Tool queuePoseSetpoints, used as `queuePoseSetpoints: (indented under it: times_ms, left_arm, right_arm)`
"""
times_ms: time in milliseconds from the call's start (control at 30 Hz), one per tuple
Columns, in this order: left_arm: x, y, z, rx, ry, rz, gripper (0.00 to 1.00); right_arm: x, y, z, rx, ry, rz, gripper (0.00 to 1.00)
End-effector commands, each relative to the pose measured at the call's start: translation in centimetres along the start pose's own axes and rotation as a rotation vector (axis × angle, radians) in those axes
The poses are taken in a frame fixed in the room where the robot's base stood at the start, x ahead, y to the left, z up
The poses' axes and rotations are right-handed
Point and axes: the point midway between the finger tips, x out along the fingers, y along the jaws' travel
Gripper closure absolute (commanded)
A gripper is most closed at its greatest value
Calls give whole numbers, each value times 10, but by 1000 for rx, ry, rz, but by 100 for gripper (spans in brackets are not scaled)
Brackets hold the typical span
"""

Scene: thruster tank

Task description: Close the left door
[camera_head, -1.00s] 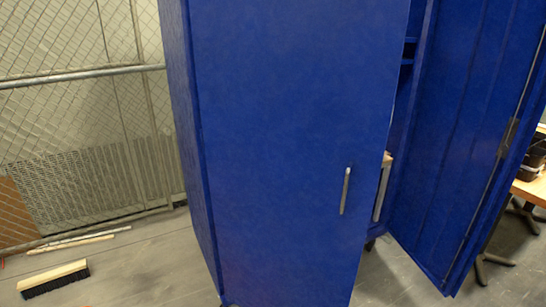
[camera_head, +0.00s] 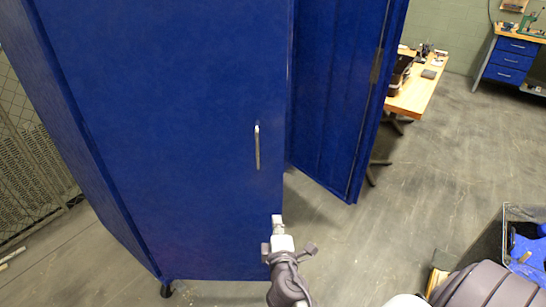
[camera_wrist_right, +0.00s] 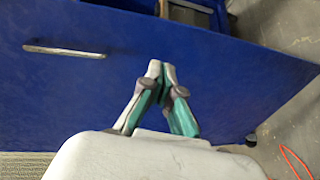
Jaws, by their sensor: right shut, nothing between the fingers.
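The left door (camera_head: 190,110) is a large flat blue panel of a tall cabinet, with a silver vertical handle (camera_head: 257,147) near its right edge. I cannot tell whether it is fully closed. My right gripper (camera_head: 278,222) is shut and empty, below the handle near the door's lower right edge. In the right wrist view my right gripper (camera_wrist_right: 162,68) shows in front of the blue door panel (camera_wrist_right: 110,75), with the handle (camera_wrist_right: 65,51) off to the left. Contact with the door is not clear. My left gripper is out of view.
The cabinet's right door (camera_head: 340,90) stands open. A wooden-topped workbench (camera_head: 415,95) is behind it. A blue drawer unit (camera_head: 508,62) stands at the back right. A wire-framed container (camera_head: 507,232) is at the right edge. Open concrete floor (camera_head: 430,175) lies between them.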

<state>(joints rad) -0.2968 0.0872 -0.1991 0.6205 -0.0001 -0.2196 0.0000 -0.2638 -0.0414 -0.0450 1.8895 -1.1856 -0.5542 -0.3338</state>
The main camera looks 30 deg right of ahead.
Motion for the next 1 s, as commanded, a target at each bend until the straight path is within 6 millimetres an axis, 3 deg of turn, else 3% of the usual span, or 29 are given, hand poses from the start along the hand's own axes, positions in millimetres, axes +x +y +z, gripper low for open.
queuePoseSetpoints:
  times_ms: [33, 100, 200, 367, 800, 1000]
  left_arm:
    - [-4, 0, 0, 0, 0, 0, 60]
    - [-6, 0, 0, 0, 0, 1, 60]
    - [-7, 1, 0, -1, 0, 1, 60]
    - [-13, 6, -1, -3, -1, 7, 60]
    - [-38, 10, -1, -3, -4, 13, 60]
    - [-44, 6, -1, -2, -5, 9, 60]
  right_arm:
    - [-3, 34, 5, -18, -25, 64, 100]
    - [-8, 64, 11, -44, -52, 126, 100]
    - [-10, 86, 15, -62, -74, 171, 100]
    - [2, 95, 17, -69, -79, 183, 100]
    - [90, 110, 23, -68, -78, 180, 100]
    - [117, 114, 25, -67, -78, 179, 100]
